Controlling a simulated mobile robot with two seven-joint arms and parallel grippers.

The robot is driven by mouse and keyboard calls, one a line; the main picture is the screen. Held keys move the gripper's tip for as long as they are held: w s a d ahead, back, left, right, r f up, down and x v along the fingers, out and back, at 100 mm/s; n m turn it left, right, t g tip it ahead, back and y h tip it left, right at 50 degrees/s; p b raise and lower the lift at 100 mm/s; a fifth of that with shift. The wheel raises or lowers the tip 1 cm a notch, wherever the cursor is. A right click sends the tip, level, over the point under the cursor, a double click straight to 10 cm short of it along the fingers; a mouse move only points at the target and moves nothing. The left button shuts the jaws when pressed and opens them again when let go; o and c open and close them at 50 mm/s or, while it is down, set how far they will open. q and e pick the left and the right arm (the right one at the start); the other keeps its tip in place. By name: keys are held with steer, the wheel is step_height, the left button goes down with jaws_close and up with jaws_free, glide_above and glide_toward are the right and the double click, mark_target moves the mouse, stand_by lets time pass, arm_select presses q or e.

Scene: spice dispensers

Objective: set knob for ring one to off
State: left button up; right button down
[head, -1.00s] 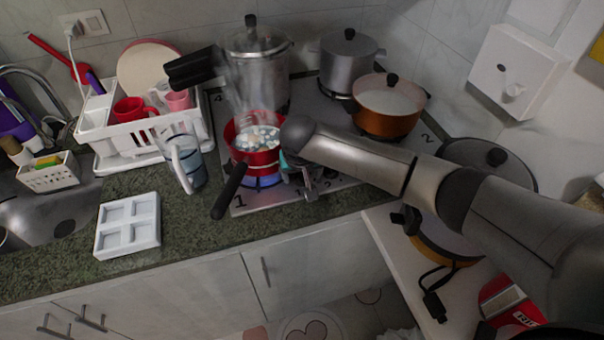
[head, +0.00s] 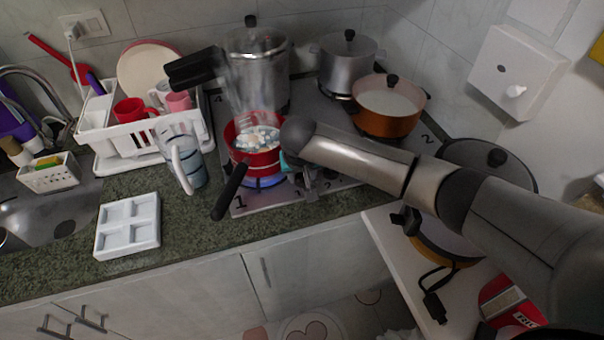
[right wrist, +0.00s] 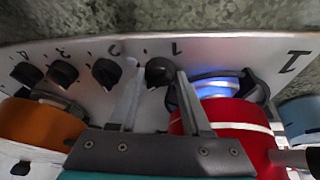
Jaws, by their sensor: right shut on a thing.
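The stove (head: 240,207) has a row of black knobs on its front strip, seen close in the right wrist view. The knob for ring one (right wrist: 160,72) lies beside a printed "1". My right gripper (right wrist: 156,72) has its two fingers on either side of this knob and is shut on it. In the head view my right gripper (head: 308,184) is at the stove's front edge, and my arm hides most of the knobs. Ring one glows blue (right wrist: 218,88) under a red pot (head: 256,158). My left gripper is not in view.
The red pot's black handle (head: 230,192) sticks out over the stove's front edge. Steam rises from the pot. A glass jug (head: 190,165) stands left of it. An orange pot (head: 385,118) and steel pots (head: 347,65) stand behind.

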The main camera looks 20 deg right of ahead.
steer(key=shift+s+d+r+n+p, duration=0.15)
steer(key=shift+n+p, duration=0.55)
steer(key=shift+p, duration=0.35)
steer(key=n+y+p, duration=0.1)
steer(key=n+p, duration=0.2)
steer(key=shift+d+y, duration=0.15)
steer(key=shift+y, duration=0.25)
steer(key=n+y, duration=0.1)
steer(key=n, duration=0.1)
steer(key=shift+n+p, duration=0.3)
steer(key=shift+d+f+n+y, duration=0.1)
steer(key=shift+n+y, duration=0.1)
steer(key=shift+n, duration=0.5)
steer(key=shift+d+f+n+y, duration=0.1)
steer(key=shift+n+y, duration=0.1)
steer(key=shift+n, duration=0.5)
steer(key=shift+c, duration=1.8)
jaws_free()
steer(key=shift+a, duration=0.1)
